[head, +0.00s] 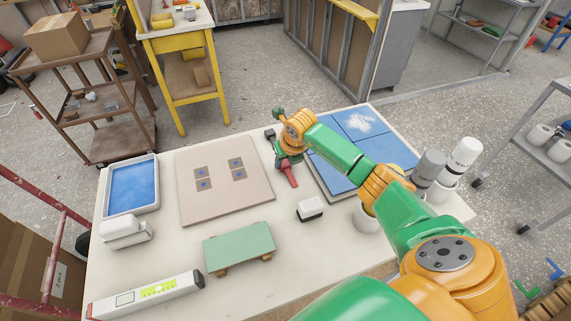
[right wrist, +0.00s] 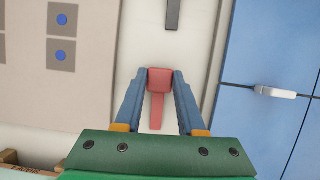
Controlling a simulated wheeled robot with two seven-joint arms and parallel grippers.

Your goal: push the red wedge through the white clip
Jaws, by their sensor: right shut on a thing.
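The red wedge (right wrist: 158,82) is a wide block with a narrow tail, held between the two blue fingers of my right gripper (right wrist: 159,76). In the head view the wedge (head: 291,177) shows as a red strip below the gripper, over the pale table strip beside the blue tiles. I cannot tell whether it touches the table. The white clip (right wrist: 275,91) lies across the dark joint between two blue tiles, to the right of the gripper and apart from it. In the head view I cannot make the clip out behind my arm. My left gripper is not in view.
Blue tiles (head: 384,147) fill the right of the table, one with white powder. A beige board (head: 218,203) with several blue dots lies left. A green-topped block (head: 239,247), a white brush (head: 310,208), a level (head: 146,293) and a blue tray (head: 132,186) stand around.

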